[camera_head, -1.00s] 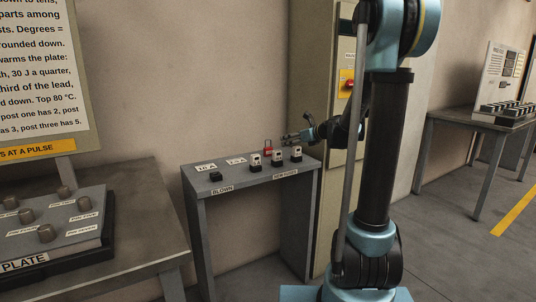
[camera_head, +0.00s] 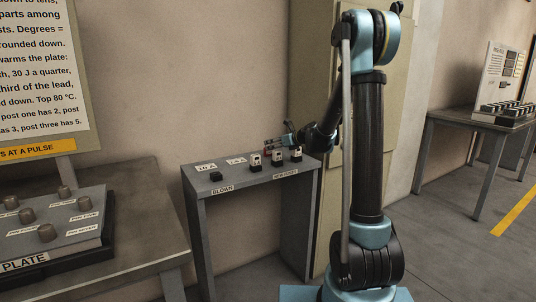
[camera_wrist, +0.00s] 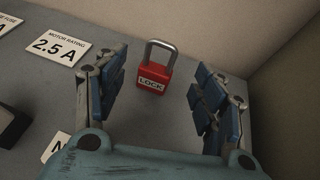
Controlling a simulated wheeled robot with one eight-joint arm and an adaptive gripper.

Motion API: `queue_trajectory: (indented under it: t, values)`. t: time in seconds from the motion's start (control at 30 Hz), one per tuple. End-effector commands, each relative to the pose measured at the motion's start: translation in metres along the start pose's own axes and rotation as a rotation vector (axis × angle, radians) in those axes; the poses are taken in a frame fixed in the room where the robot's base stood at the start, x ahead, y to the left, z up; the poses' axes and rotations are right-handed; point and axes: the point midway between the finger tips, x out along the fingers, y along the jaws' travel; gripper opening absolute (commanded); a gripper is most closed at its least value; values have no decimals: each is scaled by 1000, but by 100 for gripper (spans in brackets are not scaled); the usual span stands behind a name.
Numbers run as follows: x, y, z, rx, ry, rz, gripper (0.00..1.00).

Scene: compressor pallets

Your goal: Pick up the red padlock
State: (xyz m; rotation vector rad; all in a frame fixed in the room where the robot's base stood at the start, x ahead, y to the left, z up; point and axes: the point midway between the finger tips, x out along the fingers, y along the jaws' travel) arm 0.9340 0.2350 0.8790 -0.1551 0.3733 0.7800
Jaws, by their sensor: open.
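The red padlock (camera_wrist: 153,77) stands on the grey table (camera_wrist: 60,110) in the wrist view, with its metal shackle up and a LOCK label facing me. My gripper (camera_wrist: 160,68) is open, with one blue-padded finger on each side of the padlock in the picture. Clear gaps show between the padlock and both fingers. In the head view my gripper (camera_head: 280,141) is low over the back of the small table, and it largely hides the padlock there.
Black and white fuse-like blocks (camera_head: 276,158) stand on the table's front part, near my gripper. A 2.5 A label plate (camera_wrist: 56,47) lies left of the padlock. A wall runs behind the table, and a tall cabinet (camera_head: 315,95) stands on the right.

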Motion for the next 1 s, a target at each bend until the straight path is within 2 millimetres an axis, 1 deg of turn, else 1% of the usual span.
queue_trajectory:
  t: [0.17,0.5,0.6,0.77,0.8,0.87,0.9,0.97,1.0]
  values:
    - [9,0,-1,-1,0,0,64]
    - [48,2,-3,-1,0,0,64]
    - [52,2,-3,0,0,0,64]
    - [52,2,-3,0,0,-1,64]
    - [52,2,-3,0,0,-1,59]
    - [52,2,-3,0,0,-1,46]
    - [52,2,-3,0,0,0,36]
    - [52,2,-3,0,0,0,23]
    - [52,2,-3,0,0,0,14]
